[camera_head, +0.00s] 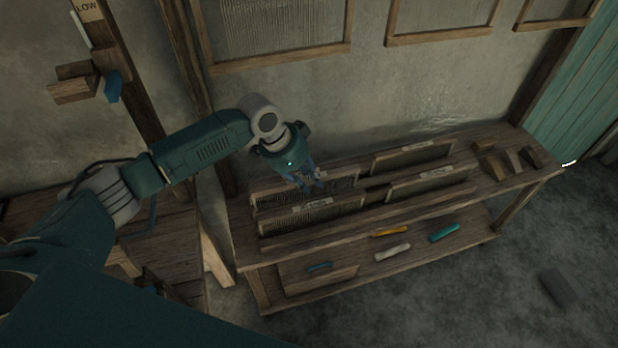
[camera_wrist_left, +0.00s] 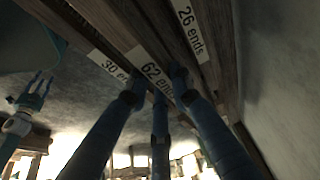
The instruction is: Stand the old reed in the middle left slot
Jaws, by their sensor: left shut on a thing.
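My left gripper (camera_head: 314,184) points down over the left half of the wooden rack top (camera_head: 246,238). In the left wrist view its blue fingers (camera_wrist_left: 158,98) are shut at the top edge of a reed whose label (camera_wrist_left: 152,70) reads "62 ends". That reed stands upright between a "30 ends" reed (camera_wrist_left: 107,64) and a "26 ends" reed (camera_wrist_left: 190,30). In the head view the front left reed (camera_head: 325,219) stands nearest. The fingers partly hide the reeds behind it. I cannot tell whether the held reed is fully seated.
Two more reeds stand on the right half, one behind (camera_head: 410,158) and one in front (camera_head: 430,183). Wooden blocks (camera_head: 512,160) lie at the right end. The lower shelf holds coloured handles, including a teal one (camera_head: 444,232). Blue gripper fingers (camera_wrist_left: 36,92) show small in the left wrist view.

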